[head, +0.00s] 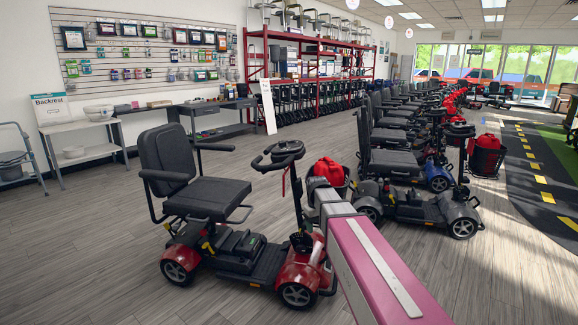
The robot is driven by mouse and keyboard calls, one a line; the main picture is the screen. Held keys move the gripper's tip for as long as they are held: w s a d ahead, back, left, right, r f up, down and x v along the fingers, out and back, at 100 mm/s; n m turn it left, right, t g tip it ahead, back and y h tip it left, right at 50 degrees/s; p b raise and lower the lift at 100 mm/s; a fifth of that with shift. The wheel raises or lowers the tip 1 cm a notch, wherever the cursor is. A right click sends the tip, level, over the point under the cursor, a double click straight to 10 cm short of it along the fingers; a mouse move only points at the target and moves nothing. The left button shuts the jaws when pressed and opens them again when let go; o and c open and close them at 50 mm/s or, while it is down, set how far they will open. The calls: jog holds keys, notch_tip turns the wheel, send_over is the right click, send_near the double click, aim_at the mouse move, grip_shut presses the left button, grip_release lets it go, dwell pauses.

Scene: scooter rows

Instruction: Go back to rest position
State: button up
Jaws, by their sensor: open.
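A red and black mobility scooter (300,272) with a black seat (207,196) stands just left of my arm. In the picture my arm overlaps the right edge of its front end. I cannot tell whether they touch.
A basket with a red bag (328,172) shows behind the arm's far end. A dark grey scooter (425,205) and a long row of scooters stand behind to the right. Shelves (85,135) line the left wall. Wooden floor (80,255) is clear at left.

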jog(key=s+d+f+m, duration=0.2)
jog(key=s+d+f, duration=0.2)
jog(key=s, duration=0.5)
jog(key=s+d+f+m, duration=0.2)
jog(key=s+d+f, duration=0.1)
jog(key=s+f, duration=0.5)
jog(key=shift+s+d+f+m, duration=0.4)
jog(key=shift+s, duration=0.15)
